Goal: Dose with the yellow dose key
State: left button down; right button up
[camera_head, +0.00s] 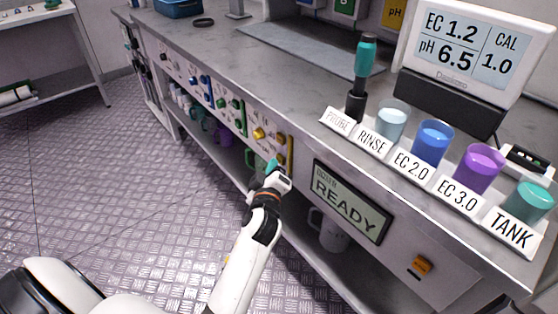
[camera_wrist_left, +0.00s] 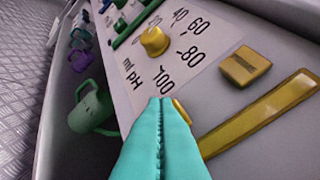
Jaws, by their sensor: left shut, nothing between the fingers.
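The yellow dose key (camera_wrist_left: 245,66) is a square yellow block on the front panel; in the head view it is small, at the panel's right end (camera_head: 280,138). A round yellow knob (camera_wrist_left: 154,41) sits left of it by a printed scale with 40, 60, 80 and 100. My left gripper (camera_wrist_left: 160,102) has teal fingers pressed together with nothing between them. Its tips are below the knob and lower left of the key, apart from the key in the picture. The tips partly hide another small yellow piece (camera_wrist_left: 181,109). In the head view my left gripper (camera_head: 270,167) is in front of the panel.
A yellow strip (camera_wrist_left: 262,112) runs below the key. A display (camera_head: 347,200) reads READY. Labelled cups, including a blue one (camera_head: 432,142), stand along the counter edge. A green mug (camera_wrist_left: 90,108) is on the shelf below. The patterned floor (camera_head: 120,190) left of the bench is clear.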

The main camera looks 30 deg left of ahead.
pick_arm(q)
jog(key=shift+w, duration=0.1)
pick_arm(e)
jog(key=shift+s+f, duration=0.15)
pick_arm(q)
jog(key=shift+w, duration=0.15)
pick_arm(e)
jog(key=shift+r, duration=0.35)
pick_arm(q)
jog(key=shift+d, duration=0.1)
pick_arm(e)
jog(key=shift+r, duration=0.15)
pick_arm(q)
jog(key=shift+w, duration=0.15)
pick_arm(e)
jog(key=shift+r, duration=0.35)
jog(key=shift+s, duration=0.1)
pick_arm(q)
jog(key=shift+s+a, duration=0.25)
jog(key=shift+s, duration=0.55)
pick_arm(e)
jog(key=shift+x, duration=1.1)
